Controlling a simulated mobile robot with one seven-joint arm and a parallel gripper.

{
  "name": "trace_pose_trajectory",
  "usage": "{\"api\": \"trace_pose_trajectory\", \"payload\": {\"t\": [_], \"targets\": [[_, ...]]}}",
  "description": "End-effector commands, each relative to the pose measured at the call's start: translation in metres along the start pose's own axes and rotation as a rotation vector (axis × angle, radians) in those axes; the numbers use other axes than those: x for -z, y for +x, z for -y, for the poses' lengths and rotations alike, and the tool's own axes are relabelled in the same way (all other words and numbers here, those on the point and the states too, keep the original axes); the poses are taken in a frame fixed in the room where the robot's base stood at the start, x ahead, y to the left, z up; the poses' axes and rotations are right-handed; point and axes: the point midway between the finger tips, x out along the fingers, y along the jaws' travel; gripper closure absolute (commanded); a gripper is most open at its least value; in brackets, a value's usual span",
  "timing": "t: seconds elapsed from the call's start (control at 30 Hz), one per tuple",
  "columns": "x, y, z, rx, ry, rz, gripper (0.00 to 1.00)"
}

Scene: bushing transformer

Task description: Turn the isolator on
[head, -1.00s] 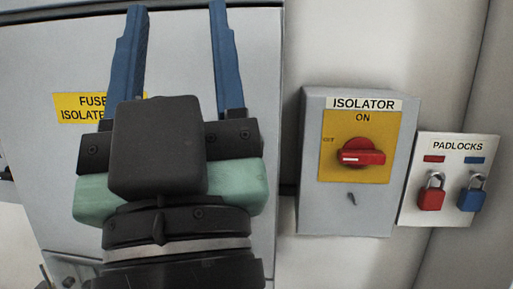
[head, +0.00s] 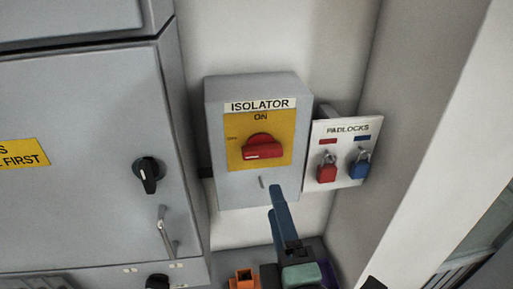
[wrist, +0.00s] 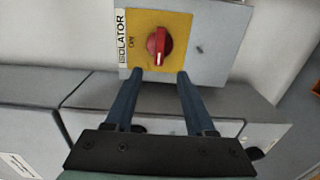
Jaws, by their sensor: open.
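The isolator is a grey box (head: 222,184) on the wall with a yellow plate and a red rotary knob (head: 263,148). "ON" is printed above the knob and a small label is at its left. The handle lies horizontal, its white mark toward the left. My gripper (head: 273,187) is in front of the box's lower edge, below the knob, seen nearly edge-on. In the wrist view my gripper (wrist: 159,73) is open and empty. Its two blue fingers point toward the knob (wrist: 159,45), one to each side of the handle's line; contact is not visible.
A white padlock board (head: 343,136) with a red padlock (head: 326,170) and a blue padlock (head: 360,166) is close at the isolator's right. A grey cabinet (head: 80,180) with a black knob (head: 148,174) and a handle (head: 164,230) stands at the left.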

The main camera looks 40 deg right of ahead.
Motion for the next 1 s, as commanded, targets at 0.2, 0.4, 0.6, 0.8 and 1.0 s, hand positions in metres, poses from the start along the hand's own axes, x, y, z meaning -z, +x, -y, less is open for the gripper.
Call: {"api": "trace_pose_trajectory", "payload": {"t": [0.2, 0.4, 0.6, 0.8, 1.0], "targets": [[0.001, 0.017, 0.003, -0.008, 0.001, -0.001, 0.45], [0.001, 0.032, 0.006, -0.009, 0.000, -0.003, 0.45], [0.001, 0.043, 0.005, -0.010, 0.001, -0.005, 0.45], [0.001, 0.050, 0.005, -0.009, 0.001, -0.002, 0.45], [0.001, 0.087, -0.004, 0.001, 0.002, -0.002, 0.45]]}}
